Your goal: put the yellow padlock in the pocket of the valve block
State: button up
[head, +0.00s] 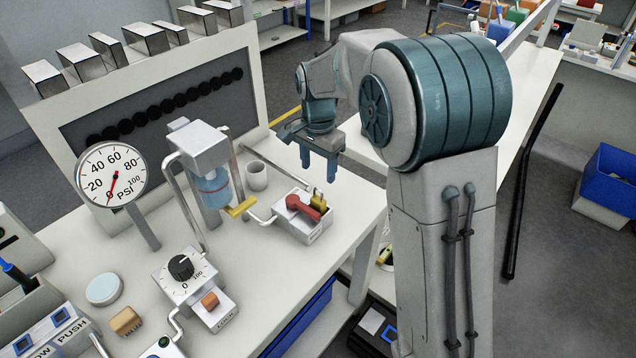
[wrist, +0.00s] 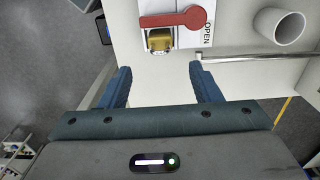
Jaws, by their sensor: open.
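The valve block (head: 296,228) is a white block with a red lever (head: 301,207) on top, near the table's right edge. In the wrist view the block (wrist: 178,7) carries an OPEN label beside the lever. The yellow padlock (head: 318,201) stands at the block's end next to the lever. In the wrist view the padlock (wrist: 159,42) appears to sit in the block's pocket; its depth there is hard to tell. My gripper (head: 319,168) is open and empty, above and behind the block. Its blue fingers (wrist: 160,72) are apart from the padlock.
A grey cup (head: 257,176) stands behind the block. A filter with a blue bowl (head: 213,188) and a yellow piece (head: 241,207) are left of it, with a metal pipe running to the block. A pressure gauge (head: 111,175) and dial box (head: 184,272) stand further left.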

jog(key=shift+s+d+r, duration=0.1)
jog(key=shift+r, duration=0.9)
jog(key=s+d+r+n+t, duration=0.2)
jog(key=s+d+r+n, duration=0.25)
jog(key=s+d, duration=0.6)
jog(key=s+d+n, duration=0.1)
jog(key=s+n, duration=0.1)
jog(key=s, duration=0.5)
jog(key=s+d+f+n+t, duration=0.1)
jog(key=s+d, duration=0.1)
jog(key=s, duration=0.5)
jog(key=shift+d+n, duration=0.25)
jog(key=shift+n, duration=0.1)
jog(key=shift+f, duration=0.1)
